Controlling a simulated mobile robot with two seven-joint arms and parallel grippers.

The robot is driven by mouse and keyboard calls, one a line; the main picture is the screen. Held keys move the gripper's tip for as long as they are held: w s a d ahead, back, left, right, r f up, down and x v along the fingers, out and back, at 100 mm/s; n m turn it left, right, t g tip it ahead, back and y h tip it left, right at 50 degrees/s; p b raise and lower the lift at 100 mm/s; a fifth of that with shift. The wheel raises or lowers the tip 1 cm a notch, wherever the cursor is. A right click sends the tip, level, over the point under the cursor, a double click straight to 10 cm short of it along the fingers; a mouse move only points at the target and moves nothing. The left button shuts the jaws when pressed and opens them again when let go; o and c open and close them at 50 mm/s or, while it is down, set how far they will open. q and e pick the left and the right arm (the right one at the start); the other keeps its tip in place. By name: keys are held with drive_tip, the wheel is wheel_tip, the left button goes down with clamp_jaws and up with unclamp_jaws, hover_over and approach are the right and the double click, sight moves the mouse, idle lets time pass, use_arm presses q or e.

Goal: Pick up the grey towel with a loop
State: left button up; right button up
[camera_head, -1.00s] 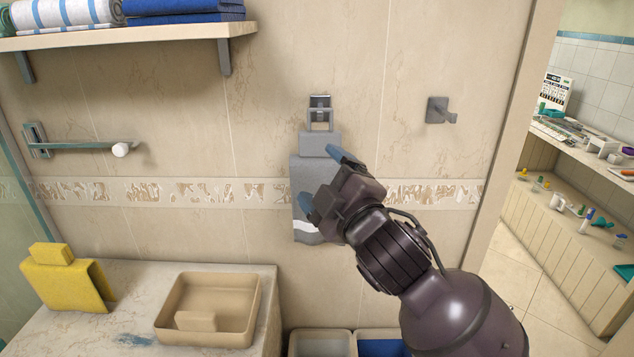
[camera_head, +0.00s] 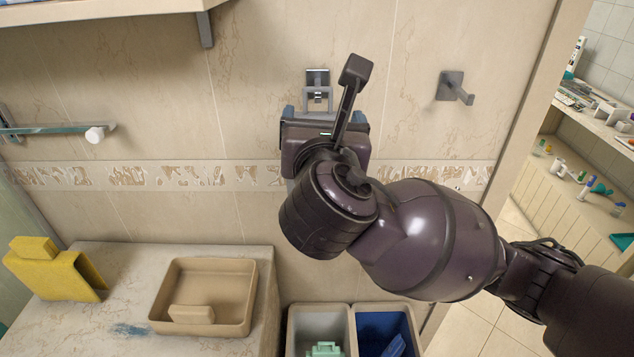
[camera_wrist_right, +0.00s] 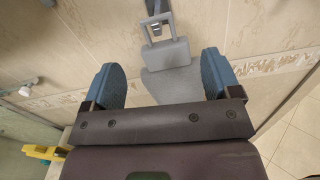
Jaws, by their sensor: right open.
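The grey towel (camera_wrist_right: 173,86) hangs from a wall hook (camera_head: 317,76) by its squared grey loop (camera_head: 318,97). The loop also shows at the top of the right wrist view (camera_wrist_right: 154,22), above the towel's block-like upper part. In the head view the towel's body is almost wholly hidden behind my right gripper (camera_head: 325,115). That gripper is open, with its blue fingers (camera_wrist_right: 163,78) apart on either side of the towel in the wrist view. I cannot tell whether they touch it. My left gripper is out of view.
An empty wall hook (camera_head: 455,87) is to the right, a rail (camera_head: 50,132) to the left. Below are a counter (camera_head: 85,330) with a yellow towel (camera_head: 52,270) and a beige tray (camera_head: 245,322), and two bins (camera_head: 300,335) (camera_head: 405,325). A shelf (camera_head: 120,10) overhangs the upper left.

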sight(317, 97)
drive_tip(key=shift+n, duration=0.5)
drive_tip(key=w, duration=1)
drive_tip(key=shift+a, duration=0.35)
drive_tip(key=shift+w, duration=0.4)
drive_tip(key=c, duration=1.3)
